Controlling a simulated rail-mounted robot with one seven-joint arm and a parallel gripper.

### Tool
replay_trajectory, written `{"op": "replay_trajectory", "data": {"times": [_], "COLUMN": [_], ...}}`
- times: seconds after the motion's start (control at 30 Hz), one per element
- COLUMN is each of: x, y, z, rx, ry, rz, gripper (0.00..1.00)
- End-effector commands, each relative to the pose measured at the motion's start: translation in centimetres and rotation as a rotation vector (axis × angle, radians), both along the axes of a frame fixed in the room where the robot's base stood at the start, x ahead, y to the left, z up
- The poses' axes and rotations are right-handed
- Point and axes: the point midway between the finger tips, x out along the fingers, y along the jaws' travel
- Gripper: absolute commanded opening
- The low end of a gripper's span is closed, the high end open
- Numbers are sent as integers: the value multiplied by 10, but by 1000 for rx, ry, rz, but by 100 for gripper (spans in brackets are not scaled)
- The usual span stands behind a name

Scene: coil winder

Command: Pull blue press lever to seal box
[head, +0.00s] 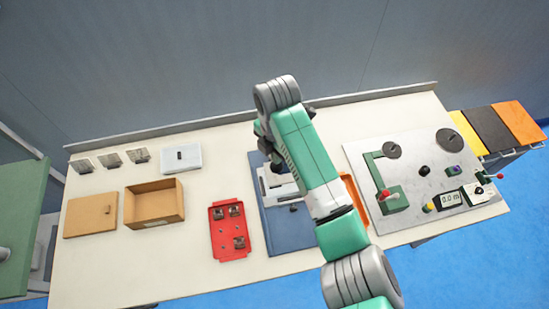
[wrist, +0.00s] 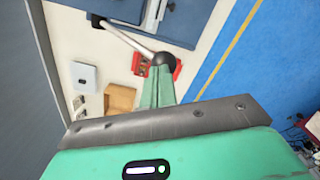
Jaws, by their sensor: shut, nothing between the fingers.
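In the wrist view my gripper (wrist: 157,86) has its green fingers shut and empty. Their tips are at or just beside a black ball knob (wrist: 165,60) on the end of a pale metal lever rod (wrist: 130,40); I cannot tell whether they touch. The rod runs to a dark pivot by a blue body (wrist: 125,8) at the top. In the head view my arm hides much of the pale press (head: 283,192) on its blue mat (head: 288,236). An open cardboard box (head: 152,222) stands to the left, also seen in the wrist view (wrist: 120,98).
A flat brown panel (head: 88,216) lies left of the box. A red tray (head: 229,248) with small parts sits between box and mat. A pale device (head: 181,158) and several small metal pieces lie behind. A grey winder plate (head: 420,222) fills the right side.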

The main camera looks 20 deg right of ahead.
Motion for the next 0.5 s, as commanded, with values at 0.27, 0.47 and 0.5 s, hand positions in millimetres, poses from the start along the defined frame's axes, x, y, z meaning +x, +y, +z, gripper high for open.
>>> {"op": "replay_trajectory", "data": {"times": [0.27, 0.47, 0.5], "x": [-3, -11, -12], "y": [1, 2, 2], "z": [-5, -15, -17], "rx": [1, 1, 0], "ry": [0, -1, -1], "rz": [0, 0, 0], "gripper": [0, 0, 0]}}
